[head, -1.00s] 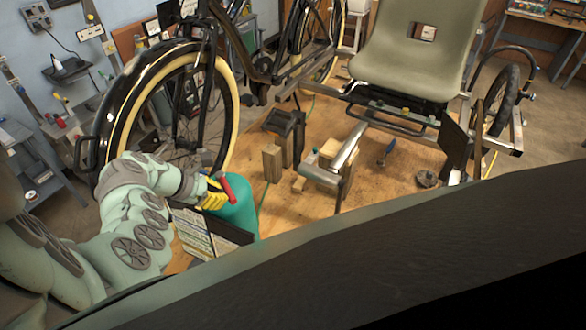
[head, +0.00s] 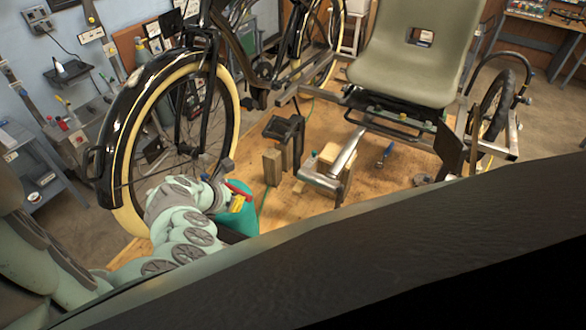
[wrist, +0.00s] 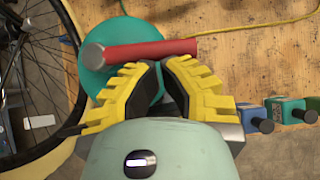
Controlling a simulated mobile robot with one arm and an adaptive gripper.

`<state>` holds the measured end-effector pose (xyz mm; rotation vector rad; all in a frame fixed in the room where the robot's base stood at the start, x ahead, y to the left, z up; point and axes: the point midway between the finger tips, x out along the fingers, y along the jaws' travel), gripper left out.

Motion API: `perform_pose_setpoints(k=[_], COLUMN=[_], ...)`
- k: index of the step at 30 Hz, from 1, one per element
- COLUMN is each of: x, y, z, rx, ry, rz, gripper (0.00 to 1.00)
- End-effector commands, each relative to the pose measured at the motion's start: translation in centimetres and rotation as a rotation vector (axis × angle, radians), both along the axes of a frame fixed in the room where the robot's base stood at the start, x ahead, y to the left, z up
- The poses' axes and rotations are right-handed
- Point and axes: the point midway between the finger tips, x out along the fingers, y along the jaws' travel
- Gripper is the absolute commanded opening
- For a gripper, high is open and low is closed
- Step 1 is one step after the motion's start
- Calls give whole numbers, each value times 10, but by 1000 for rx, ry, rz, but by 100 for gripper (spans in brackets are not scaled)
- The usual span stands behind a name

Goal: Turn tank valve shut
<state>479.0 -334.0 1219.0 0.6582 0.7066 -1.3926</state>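The teal tank (head: 247,219) stands beside the front wheel in the head view, mostly hidden behind my arm. In the wrist view, its round teal top (wrist: 97,75) lies under a red bar handle (wrist: 150,51) with a grey end, the valve handle. The handle runs nearly level across the picture and also shows in the head view (head: 238,190). My gripper (wrist: 161,64) has yellow ribbed fingers with dark pads. Its fingertips nearly meet at the lower edge of the handle, with nothing seen between them. I cannot tell whether they touch the handle.
The trike's front wheel (head: 165,125) is close to the left of my arm. Wooden blocks (head: 272,166) and a metal stand (head: 325,183) are to the right on the wooden platform. Several small coloured blocks with dark knobs (wrist: 285,110) sit right of my gripper.

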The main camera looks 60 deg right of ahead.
Motion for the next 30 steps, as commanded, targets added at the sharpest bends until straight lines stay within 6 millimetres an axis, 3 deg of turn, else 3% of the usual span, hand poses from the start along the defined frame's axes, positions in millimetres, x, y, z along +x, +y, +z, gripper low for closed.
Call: perform_pose_setpoints(k=[23,30], x=[-3,1], y=[-6,2], z=[-1,2], rx=[2,1], ry=[2,0], rz=[-5,0], gripper=[0,0])
